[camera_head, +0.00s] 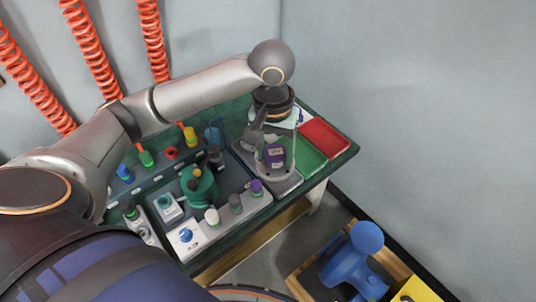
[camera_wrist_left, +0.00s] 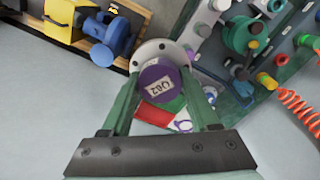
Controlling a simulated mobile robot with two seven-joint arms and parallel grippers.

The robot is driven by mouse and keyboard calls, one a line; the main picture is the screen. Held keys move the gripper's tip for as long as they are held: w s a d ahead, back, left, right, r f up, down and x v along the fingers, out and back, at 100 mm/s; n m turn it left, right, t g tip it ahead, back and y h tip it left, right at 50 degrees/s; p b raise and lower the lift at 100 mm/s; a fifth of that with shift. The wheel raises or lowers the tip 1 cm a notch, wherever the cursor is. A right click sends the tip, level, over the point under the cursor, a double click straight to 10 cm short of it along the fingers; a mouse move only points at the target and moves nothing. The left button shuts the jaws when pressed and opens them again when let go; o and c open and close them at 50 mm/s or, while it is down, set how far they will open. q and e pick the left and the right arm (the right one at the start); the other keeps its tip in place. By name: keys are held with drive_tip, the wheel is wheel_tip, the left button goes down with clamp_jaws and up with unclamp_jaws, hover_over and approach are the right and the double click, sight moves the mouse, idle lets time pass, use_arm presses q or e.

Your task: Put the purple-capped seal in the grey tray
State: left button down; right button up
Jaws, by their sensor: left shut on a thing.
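The purple-capped seal (camera_head: 274,155) is between the fingers of my left gripper (camera_head: 274,148) at the right end of the bench. In the left wrist view its labelled purple cap (camera_wrist_left: 158,80) sits between the two green fingers, with a round grey flange with holes beyond it. My left gripper is shut on the seal. The grey tray (camera_head: 288,184) shows around and below the seal in the head view. I cannot tell whether the seal touches the tray. My right gripper is not in view.
A green tray (camera_head: 308,160) and a red tray (camera_head: 326,138) lie just right of the grey one. A green-topped fixture (camera_head: 199,187) and several coloured-capped parts stand to the left.

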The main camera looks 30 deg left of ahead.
use_arm(q)
wheel_tip(320, 180, down, 16)
drive_tip(key=w+a+f+n+b, duration=0.1)
drive_tip(key=w+a+n+b, duration=0.1)
drive_tip(key=n+b, duration=0.6)
drive_tip(key=shift+m, duration=0.9)
drive_tip(key=w+a+f+b, duration=0.1)
drive_tip(key=w+f+b, duration=0.1)
drive_tip(key=w+f, duration=0.2)
drive_tip(key=w+a+f+b, duration=0.1)
drive_tip(key=w+f+b, duration=0.2)
drive_tip(key=w+f, duration=0.1)
drive_tip(key=w+a+f+b, duration=0.2)
drive_tip(key=w+f+b, duration=0.1)
drive_tip(key=w+f, duration=0.1)
drive_tip(key=shift+w+f, duration=0.3)
drive_tip(key=shift+w, duration=0.25)
drive_tip(key=shift+d+r, duration=0.1)
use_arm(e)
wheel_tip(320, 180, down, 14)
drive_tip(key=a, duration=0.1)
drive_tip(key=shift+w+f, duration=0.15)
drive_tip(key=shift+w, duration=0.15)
